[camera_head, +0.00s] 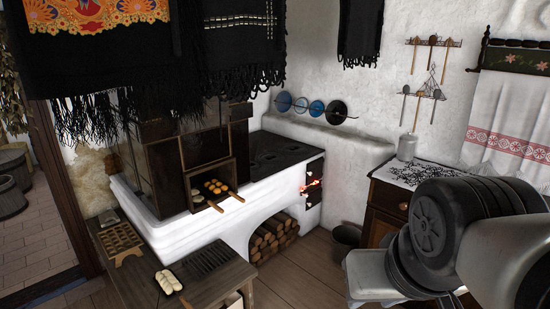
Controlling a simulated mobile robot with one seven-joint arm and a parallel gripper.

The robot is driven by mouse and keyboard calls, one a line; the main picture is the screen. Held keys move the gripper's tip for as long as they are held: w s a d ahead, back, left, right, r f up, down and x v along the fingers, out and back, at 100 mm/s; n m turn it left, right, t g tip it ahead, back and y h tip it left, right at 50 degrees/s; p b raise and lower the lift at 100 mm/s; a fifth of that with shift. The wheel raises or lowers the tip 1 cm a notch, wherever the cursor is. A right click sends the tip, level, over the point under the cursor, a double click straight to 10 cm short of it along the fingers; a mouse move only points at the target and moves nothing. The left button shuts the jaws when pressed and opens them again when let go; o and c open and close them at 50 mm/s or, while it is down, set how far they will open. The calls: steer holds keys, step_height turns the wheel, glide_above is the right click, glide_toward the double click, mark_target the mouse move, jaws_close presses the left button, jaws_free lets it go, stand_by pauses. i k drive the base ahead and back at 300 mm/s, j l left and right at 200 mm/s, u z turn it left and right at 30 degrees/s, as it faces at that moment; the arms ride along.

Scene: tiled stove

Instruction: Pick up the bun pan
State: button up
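A pan (236,196) with several small golden buns sits inside the open niche of the dark tiled stove (165,170). Its handle sticks out at the front right. A second handle (215,206) sticks out to the left of it, near another light bun; I cannot tell whether it belongs to a separate pan. Another pan (184,299) with pale loaves lies on the wooden table at the bottom. The task's words do not show which pan is meant. My arm (440,235) fills the lower right, apart from all pans. My gripper's fingers are not in view.
The wooden table (222,279) also holds a wooden muffin-like tray (120,240) and a dark rack (209,259). A fire burns at the stove door (313,186). Firewood (272,235) fills the arch below. A bucket (345,242) and a cabinet (385,210) stand right. Dark cloths (240,45) hang above.

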mark_target(215, 187)
steer(key=i+j+z, duration=0.1)
steer(key=i+z, duration=0.15)
steer(key=i, duration=1.3)
steer(key=i+u, duration=0.4)
steer(key=i+l+u, duration=0.15)
steer(key=u, duration=0.25)
steer(key=i+l+u, duration=0.3)
steer(key=u, duration=0.15)
steer(key=i+l+u, duration=0.15)
steer(key=i+u, duration=0.15)
steer(key=u, duration=0.15)
steer(key=i+l+u, duration=0.2)
steer(key=u, duration=0.25)
steer(key=i, duration=0.05)
